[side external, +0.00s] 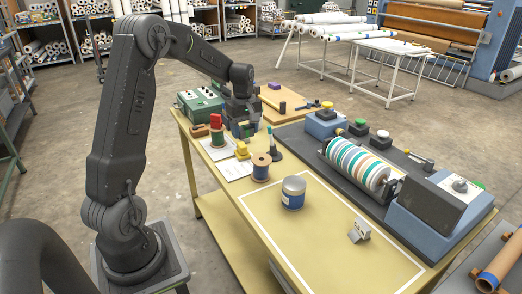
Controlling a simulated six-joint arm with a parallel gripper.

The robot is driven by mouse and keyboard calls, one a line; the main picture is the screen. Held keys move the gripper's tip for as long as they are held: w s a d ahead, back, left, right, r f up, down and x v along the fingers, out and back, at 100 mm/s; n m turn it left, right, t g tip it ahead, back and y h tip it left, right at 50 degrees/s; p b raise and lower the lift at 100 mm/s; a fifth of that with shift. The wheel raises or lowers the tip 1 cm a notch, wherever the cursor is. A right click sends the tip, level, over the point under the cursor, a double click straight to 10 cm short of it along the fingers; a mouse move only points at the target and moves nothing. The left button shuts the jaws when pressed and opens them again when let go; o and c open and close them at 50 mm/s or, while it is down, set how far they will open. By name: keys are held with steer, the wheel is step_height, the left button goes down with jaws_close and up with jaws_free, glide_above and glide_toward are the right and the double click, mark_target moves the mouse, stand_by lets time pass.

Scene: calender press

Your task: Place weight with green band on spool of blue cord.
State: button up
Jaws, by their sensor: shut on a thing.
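The spool of blue cord (261,174) stands upright on the tan bench, with a wooden top flange and blue cord low around it. My gripper (244,131) is behind it and a little left, apart from it, pointing down near the far part of the bench. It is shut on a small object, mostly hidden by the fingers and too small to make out. I cannot clearly identify the weight with green band. A grey metal cylinder with a blue band (293,194) stands right of and nearer than the spool.
A spool of green cord (217,138) with a red piece above it, a yellow item (242,150) and a dark cone-shaped stand (274,148) crowd around my gripper. A roller press (358,166) lies to the right. A small metal block (359,232) sits in front.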

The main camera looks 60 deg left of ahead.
glide_above(261, 158)
step_height(261, 158, down, 3)
steer(key=shift+f, duration=2)
steer(key=shift+f, duration=0.2)
steer(key=shift+f, duration=0.25)
steer(key=o, duration=1.2)
